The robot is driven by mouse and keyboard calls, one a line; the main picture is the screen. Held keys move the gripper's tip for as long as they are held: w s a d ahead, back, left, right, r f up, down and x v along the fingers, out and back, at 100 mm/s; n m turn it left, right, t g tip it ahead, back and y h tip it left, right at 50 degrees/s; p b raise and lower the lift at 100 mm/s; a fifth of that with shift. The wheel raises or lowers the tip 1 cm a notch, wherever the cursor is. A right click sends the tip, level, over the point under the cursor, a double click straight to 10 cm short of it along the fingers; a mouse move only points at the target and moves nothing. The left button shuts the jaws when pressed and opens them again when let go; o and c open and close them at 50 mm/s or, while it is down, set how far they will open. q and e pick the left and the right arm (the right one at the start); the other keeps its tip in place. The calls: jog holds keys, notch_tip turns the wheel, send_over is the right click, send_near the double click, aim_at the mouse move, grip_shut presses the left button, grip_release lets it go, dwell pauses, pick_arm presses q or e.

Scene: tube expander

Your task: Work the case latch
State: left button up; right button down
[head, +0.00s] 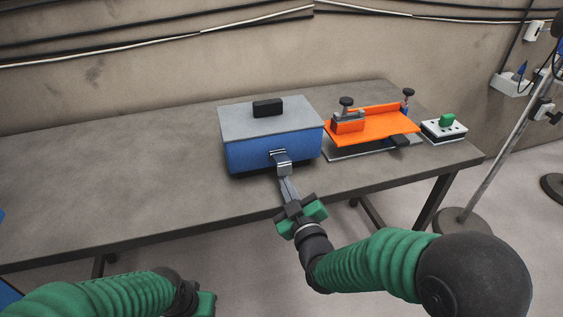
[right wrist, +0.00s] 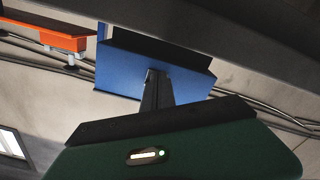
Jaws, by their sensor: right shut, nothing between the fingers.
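The case has a blue body (head: 250,156), a grey lid (head: 240,120) that is down, and a black handle on top. Its latch (head: 280,155) is a small metal piece on the front face. My right gripper (head: 285,176) is shut and empty, its fingertips at or just below the latch; I cannot tell if they touch it. In the right wrist view the shut fingers (right wrist: 154,88) point at the blue case front (right wrist: 125,72) and hide most of the latch. My left gripper (head: 204,303) is at the bottom edge, partly cut off; its fingers are not clear.
An orange fixture (head: 375,125) with black knobs stands right of the case. A small white box (head: 443,131) with a green knob is farther right. The table (head: 110,185) is clear on the left. Cables run along the wall.

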aim_at(286, 173)
jog(key=shift+r, duration=0.1)
jog(key=shift+s+r+p, duration=0.2)
jog(key=shift+r+p, duration=0.25)
jog(key=shift+r, duration=0.25)
jog(key=shift+d+r+p, duration=0.1)
jog(key=shift+r+p, duration=0.4)
jog(key=shift+r, duration=0.25)
